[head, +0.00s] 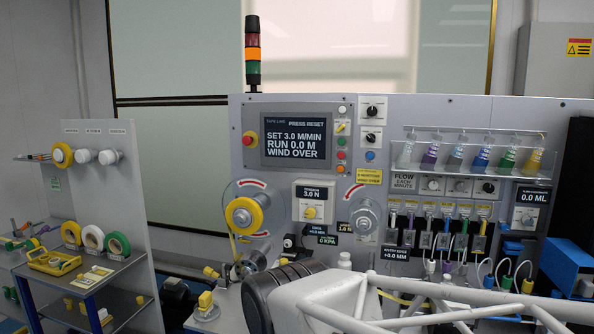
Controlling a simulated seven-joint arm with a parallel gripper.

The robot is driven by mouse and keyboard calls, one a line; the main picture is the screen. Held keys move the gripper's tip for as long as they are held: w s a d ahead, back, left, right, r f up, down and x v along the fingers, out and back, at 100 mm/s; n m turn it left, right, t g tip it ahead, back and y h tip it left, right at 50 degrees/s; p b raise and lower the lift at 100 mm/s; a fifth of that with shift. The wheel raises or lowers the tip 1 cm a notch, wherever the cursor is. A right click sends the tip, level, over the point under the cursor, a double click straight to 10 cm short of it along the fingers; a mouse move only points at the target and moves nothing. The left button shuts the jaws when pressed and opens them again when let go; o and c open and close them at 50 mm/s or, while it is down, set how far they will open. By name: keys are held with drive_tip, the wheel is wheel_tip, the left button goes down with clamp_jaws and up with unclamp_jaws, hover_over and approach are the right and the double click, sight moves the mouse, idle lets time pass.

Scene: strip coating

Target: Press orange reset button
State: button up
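The control panel (291,138) stands upright at the centre of the head view. Its screen (297,139) reads PRESS RESET, SET 3.0 M/MIN, RUN 0.0 M and WIND OVER. A column of small controls runs down the right of the screen. My arm's pale and dark links fill the bottom centre and right. My gripper's fingers cannot be made out.
A red stop knob (249,139) is left of the screen. A yellow tape roll (243,216) and a metal reel (364,219) sit below. A rack of coloured bottles (478,165) is at right. A shelf unit (100,220) with tape rolls stands left. Space before the screen is clear.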

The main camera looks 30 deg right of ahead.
clamp_jaws()
idle(1.5)
